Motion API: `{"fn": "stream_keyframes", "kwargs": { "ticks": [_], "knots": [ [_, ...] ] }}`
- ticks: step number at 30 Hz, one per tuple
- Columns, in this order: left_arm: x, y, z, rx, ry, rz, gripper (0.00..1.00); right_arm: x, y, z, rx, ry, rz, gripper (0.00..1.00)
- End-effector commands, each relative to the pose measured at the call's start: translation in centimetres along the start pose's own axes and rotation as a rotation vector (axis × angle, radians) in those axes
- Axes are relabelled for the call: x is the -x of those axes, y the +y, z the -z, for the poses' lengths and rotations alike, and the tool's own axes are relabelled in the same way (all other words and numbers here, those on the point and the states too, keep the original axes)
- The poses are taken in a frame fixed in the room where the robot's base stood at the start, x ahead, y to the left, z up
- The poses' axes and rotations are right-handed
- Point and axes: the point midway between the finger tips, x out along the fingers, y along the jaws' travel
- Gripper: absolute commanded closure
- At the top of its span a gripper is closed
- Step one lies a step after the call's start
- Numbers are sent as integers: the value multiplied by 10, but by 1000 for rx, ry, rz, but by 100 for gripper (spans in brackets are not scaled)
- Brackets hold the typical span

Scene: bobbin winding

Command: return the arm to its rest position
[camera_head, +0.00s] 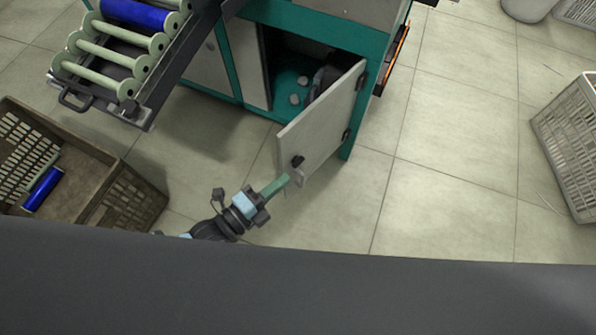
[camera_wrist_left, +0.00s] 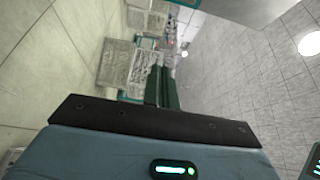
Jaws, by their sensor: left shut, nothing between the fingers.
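My left gripper (camera_head: 288,179) has green fingers and reaches up and right from the bottom of the head view. It is shut and empty. Its tips appear right by the lower edge of the open cabinet door (camera_head: 322,125), just below the door's dark handle (camera_head: 297,161); I cannot tell whether they touch. In the left wrist view the two green fingers (camera_wrist_left: 163,72) stand close together with nothing between them. My right gripper is not in view.
The teal machine cabinet (camera_head: 357,45) stands at the top with its door swung out. A rack with green bobbins (camera_head: 108,50) is at the upper left. A brown crate (camera_head: 130,195) sits at the left and a pale crate (camera_head: 572,135) at the right. The tiled floor (camera_head: 450,190) between is clear.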

Motion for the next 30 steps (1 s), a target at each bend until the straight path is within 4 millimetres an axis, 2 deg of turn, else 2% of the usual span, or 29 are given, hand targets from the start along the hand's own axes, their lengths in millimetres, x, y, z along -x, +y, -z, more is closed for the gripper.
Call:
{"fn": "stream_keyframes", "kwargs": {
  "ticks": [3,7,22,26,30],
  "knots": [
    [16,0,-3,1,0,0,100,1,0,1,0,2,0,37],
    [25,0,-5,0,0,0,100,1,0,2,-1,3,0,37],
    [28,0,-5,4,1,1,100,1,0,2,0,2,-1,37],
    [32,4,8,86,-4,-19,100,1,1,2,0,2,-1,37],
    [47,15,38,330,-36,-85,100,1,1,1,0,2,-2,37]
  ]
}}
